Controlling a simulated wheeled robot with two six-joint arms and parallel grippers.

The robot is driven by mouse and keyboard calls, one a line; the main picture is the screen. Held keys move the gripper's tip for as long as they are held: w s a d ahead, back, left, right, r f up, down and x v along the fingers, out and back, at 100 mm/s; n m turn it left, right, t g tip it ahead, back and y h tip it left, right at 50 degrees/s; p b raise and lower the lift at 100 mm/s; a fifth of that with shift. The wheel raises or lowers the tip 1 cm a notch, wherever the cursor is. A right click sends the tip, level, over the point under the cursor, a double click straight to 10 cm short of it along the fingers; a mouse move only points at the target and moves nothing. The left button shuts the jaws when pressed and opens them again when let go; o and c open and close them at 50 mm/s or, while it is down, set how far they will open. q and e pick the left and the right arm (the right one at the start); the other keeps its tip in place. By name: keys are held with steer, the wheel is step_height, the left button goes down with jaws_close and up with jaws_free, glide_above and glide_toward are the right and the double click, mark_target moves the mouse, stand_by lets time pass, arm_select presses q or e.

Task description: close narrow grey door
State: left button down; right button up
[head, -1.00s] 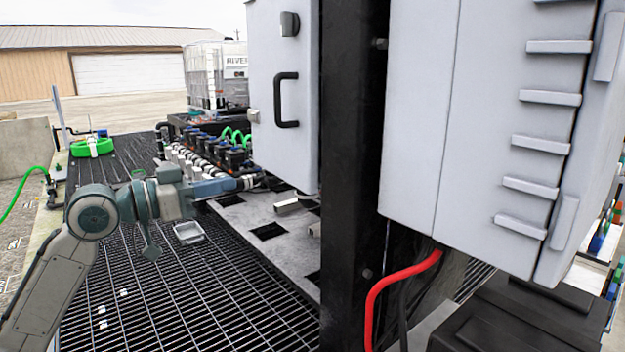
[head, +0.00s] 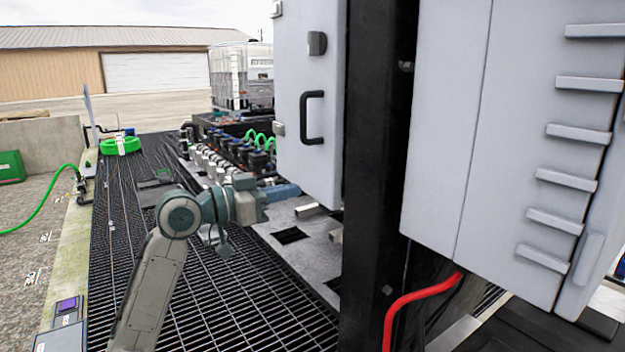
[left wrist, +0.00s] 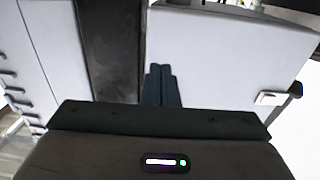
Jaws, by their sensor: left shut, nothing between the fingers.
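A narrow grey door (head: 309,110) with a black handle stands left of a black post (head: 372,180) in the head view. I cannot tell from its visible edges how far it is open. My left gripper (head: 296,190) is at the door's lower edge in the head view, its tips partly hidden. In the left wrist view, the dark fingers (left wrist: 161,82) are shut and empty, pointing at a pale panel (left wrist: 225,60) beside the dark post (left wrist: 111,50). Whether they touch it is unclear. My right gripper is out of view.
A large grey cabinet (head: 480,140) with several ledges stands right of the post. A red hose (head: 405,305) hangs below it. A manifold with valves and green hoses (head: 262,150) lies behind my left arm. Black grating (head: 255,310) covers the floor.

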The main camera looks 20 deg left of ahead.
mark_target(327, 182)
arm_select(q)
steer(key=p+x, duration=0.2)
steer(key=x, duration=0.3)
steer(key=shift+w+d+r, duration=0.1)
steer(key=shift+d, duration=0.05)
steer(key=shift+w+d, duration=0.2)
steer(key=shift+w, duration=0.05)
steer(key=shift+w+d, duration=0.1)
steer(key=shift+x, duration=1.05)
